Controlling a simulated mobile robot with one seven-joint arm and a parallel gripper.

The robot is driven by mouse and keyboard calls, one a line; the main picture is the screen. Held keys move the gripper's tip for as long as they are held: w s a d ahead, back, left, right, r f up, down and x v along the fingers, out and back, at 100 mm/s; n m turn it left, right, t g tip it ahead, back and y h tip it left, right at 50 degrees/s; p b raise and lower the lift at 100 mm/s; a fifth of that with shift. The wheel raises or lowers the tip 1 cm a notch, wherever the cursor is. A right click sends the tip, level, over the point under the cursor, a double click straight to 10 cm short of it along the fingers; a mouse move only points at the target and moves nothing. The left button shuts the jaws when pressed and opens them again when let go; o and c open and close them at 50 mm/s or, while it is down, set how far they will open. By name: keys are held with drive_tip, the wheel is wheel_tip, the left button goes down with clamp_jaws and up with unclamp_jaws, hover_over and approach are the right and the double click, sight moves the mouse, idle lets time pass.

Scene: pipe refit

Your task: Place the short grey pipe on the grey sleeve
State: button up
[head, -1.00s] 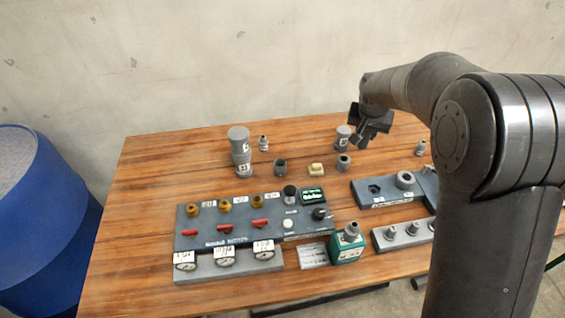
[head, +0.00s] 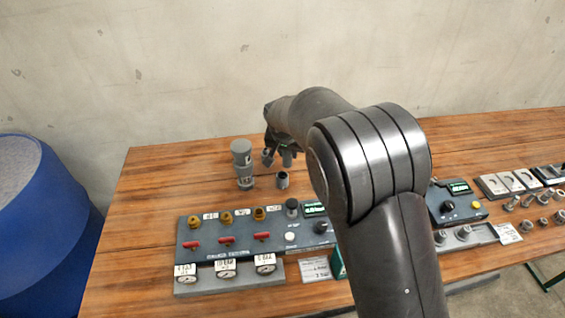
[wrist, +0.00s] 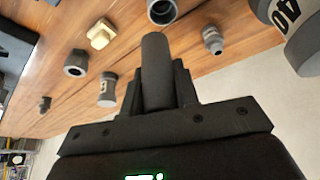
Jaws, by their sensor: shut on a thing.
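My gripper (head: 280,145) is above the back of the table, right of the tall grey pipe stack. It is shut on a plain grey cylinder (head: 287,158), which I take for the short grey pipe. In the wrist view a dark grey rounded piece (wrist: 157,70) stands between the stepped finger parts; I cannot tell how much of it is pipe. A short hollow grey cylinder (head: 282,180), which looks like the grey sleeve, stands upright on the table in front of and below the gripper. Its open top shows in the wrist view (wrist: 162,12). The held cylinder is apart from it.
The labelled grey pipe stack (head: 242,165) stands close left, with a small fitting (head: 267,157) between. The valve panel (head: 250,235) lies in front. My arm hides the middle table.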

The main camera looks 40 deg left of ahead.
drive_tip(key=shift+s+a+f, duration=0.1)
drive_tip(key=shift+a+f, duration=0.2)
drive_tip(key=shift+f, duration=0.5)
drive_tip(key=shift+s+a+f, duration=0.1)
drive_tip(key=shift+a+f, duration=0.15)
drive_tip(key=shift+f, duration=0.6)
drive_tip(key=shift+a+f, duration=0.3)
drive_tip(key=shift+f, duration=0.5)
drive_tip(key=shift+f, duration=0.1)
drive_tip(key=shift+f, duration=0.15)
drive_tip(key=o, duration=1)
drive_tip(key=shift+c, duration=0.2)
drive_tip(key=shift+r, duration=0.2)
drive_tip(key=v, duration=1.2)
